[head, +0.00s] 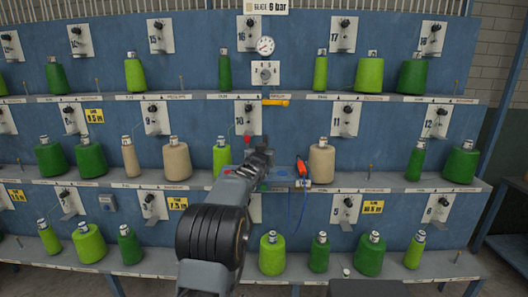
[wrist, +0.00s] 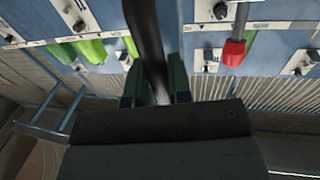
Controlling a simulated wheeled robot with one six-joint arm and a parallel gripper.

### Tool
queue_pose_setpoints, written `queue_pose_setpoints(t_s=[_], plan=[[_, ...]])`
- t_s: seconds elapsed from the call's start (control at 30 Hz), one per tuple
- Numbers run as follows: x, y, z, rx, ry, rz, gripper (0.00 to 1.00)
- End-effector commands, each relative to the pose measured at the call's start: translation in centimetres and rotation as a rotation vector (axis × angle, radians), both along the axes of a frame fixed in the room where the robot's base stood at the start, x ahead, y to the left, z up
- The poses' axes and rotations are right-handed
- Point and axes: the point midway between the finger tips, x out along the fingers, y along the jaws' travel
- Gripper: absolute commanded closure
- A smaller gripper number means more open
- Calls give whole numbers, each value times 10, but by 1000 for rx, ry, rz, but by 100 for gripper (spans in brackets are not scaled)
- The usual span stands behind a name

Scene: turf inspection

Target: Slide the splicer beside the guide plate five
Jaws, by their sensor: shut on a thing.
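My gripper (head: 262,158) is in front of the middle shelf, under plate 10 in the head view. In the wrist view its two dark green fingers (wrist: 155,88) are closed around a long dark bar (wrist: 147,40), which I take to be the splicer; its far end is out of frame. In the head view it cannot be told apart from the gripper. Guide plate five (head: 345,208) appears to be the bottom-row plate right of my gripper; its number is hard to read.
An orange-red tool (head: 302,168) with a blue hose (head: 303,205) hangs just right of my gripper. A beige cone (head: 321,160) stands beyond it. Several green cones line the bottom shelf, one (head: 272,254) below my gripper. A red-ended thing (wrist: 234,52) shows in the wrist view.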

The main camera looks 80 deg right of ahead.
Motion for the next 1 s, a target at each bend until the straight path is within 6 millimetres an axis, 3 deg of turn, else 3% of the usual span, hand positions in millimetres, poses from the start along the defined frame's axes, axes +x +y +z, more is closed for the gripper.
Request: queue_pose_setpoints(t_s=[0.17, 0.2, 0.43, 0.77, 1.0], plan=[[-4, 0, 7, -14, 2, -7, 100], [-4, 1, 7, -14, 2, -7, 78], [1, 0, 4, -7, 1, 1, 56], [3, 5, 2, -4, 1, 4, 56], [8, 40, 1, -5, 1, 4, 56]])
